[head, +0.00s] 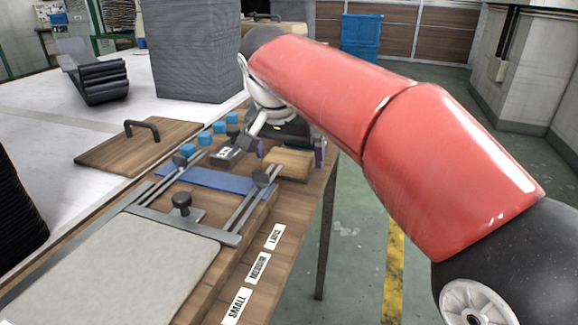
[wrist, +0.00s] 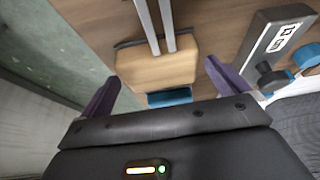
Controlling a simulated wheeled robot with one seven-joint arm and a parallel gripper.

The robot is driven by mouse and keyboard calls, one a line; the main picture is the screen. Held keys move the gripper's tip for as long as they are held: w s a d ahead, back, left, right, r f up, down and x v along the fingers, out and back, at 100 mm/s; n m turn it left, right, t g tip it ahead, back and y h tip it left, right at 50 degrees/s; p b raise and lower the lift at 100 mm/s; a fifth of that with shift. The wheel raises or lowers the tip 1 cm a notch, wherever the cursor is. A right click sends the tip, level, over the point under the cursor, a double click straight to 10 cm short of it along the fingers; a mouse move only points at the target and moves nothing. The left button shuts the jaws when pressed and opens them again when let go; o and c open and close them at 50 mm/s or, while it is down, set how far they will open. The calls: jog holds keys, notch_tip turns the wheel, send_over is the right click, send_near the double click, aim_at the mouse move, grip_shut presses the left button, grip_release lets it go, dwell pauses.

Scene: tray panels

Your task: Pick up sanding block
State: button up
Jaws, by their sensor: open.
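The likely sanding block is a tan wooden block (head: 288,164) at the right edge of the bench in the head view. In the wrist view the same block (wrist: 157,72) lies ahead of my gripper, between the lines of its two purple fingers. My gripper (head: 288,148) is open and empty, over the far side of the block, with a finger toward each side. In the wrist view the fingers of my gripper (wrist: 165,90) are spread wider than the block. I cannot tell whether they touch it.
A grey box with a white label (head: 226,156) sits left of the block, near several blue-capped knobs (head: 204,138). Metal rails (head: 245,205) with dark knobs stand in front. A wooden lid with a handle (head: 140,143) lies left. The bench's right edge is close.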

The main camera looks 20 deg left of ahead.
aim_at(289, 156)
jog(key=shift+x, duration=0.8)
jog(key=c, duration=0.9)
jog(key=shift+r, duration=0.1)
notch_tip(289, 156, up, 10)
jog(key=p, duration=0.3)
